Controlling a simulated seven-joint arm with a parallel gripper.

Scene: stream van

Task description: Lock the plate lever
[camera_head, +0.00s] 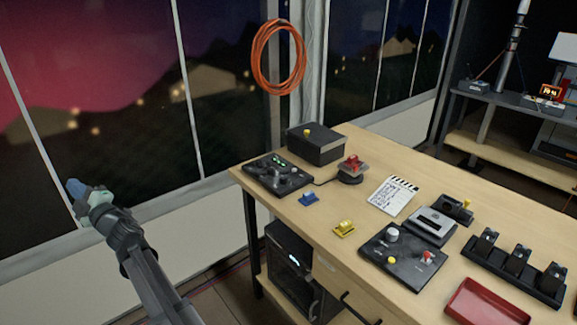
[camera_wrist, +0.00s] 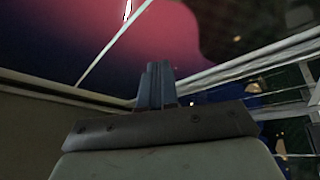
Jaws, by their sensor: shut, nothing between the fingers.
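A small device with a grey plate on a dark round base (camera_head: 350,176) stands on the table's far part, in front of the black box. A red lever (camera_head: 353,161) sits on top of it; it looks like the plate lever, but it is too small to tell its lock position. My gripper (camera_head: 77,188) is at the left, in front of the window, well apart from the table and the device. In the wrist view its blue fingers (camera_wrist: 156,86) are together and empty, with the window behind them. The device is not in the wrist view.
The wooden table (camera_head: 300,213) holds a black box (camera_head: 316,148), a control panel (camera_head: 278,175), blue and yellow clips, a clapperboard (camera_head: 394,196), a second panel (camera_head: 400,262), a black battery rack (camera_head: 515,264) and a red tray (camera_head: 486,305). An orange cable coil (camera_head: 255,60) hangs behind. Space around my gripper is clear.

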